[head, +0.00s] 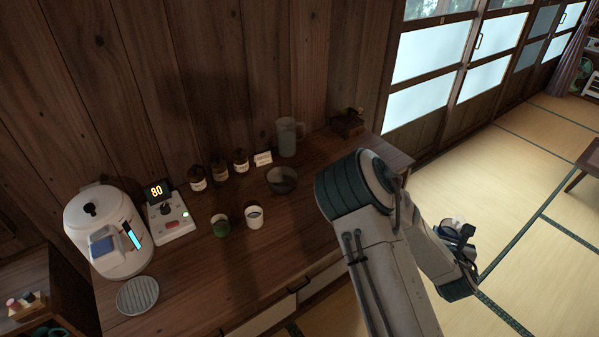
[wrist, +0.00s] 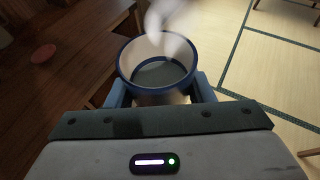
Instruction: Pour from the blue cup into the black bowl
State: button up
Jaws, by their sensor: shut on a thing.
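The blue cup (wrist: 160,99) has a pale body and a blue rim. In the wrist view it is upright between my fingers, with a greyish liquid-like surface inside and a pale wisp above it. My gripper (wrist: 160,90) is shut on it. In the head view my gripper (head: 461,240) is at the right, out over the tatami floor and away from the counter, with the cup (head: 453,225) small and partly hidden. The black bowl (head: 282,181) stands on the wooden counter in the head view, left of my arm. Its inside is too dark to tell.
On the counter (head: 195,265) stand a green cup (head: 220,229), a white cup (head: 254,220), a glass jug (head: 287,140), a small card (head: 263,159), several brown bottles (head: 219,170), a white kettle (head: 108,240) and a device reading 80 (head: 168,215). The counter front is mostly clear.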

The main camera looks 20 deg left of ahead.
aim_at(282, 180)
jog(key=u, duration=0.45)
jog(key=i, duration=0.45)
jog(key=u, duration=1.05)
jog(key=i, duration=0.5)
jog(key=u, duration=0.35)
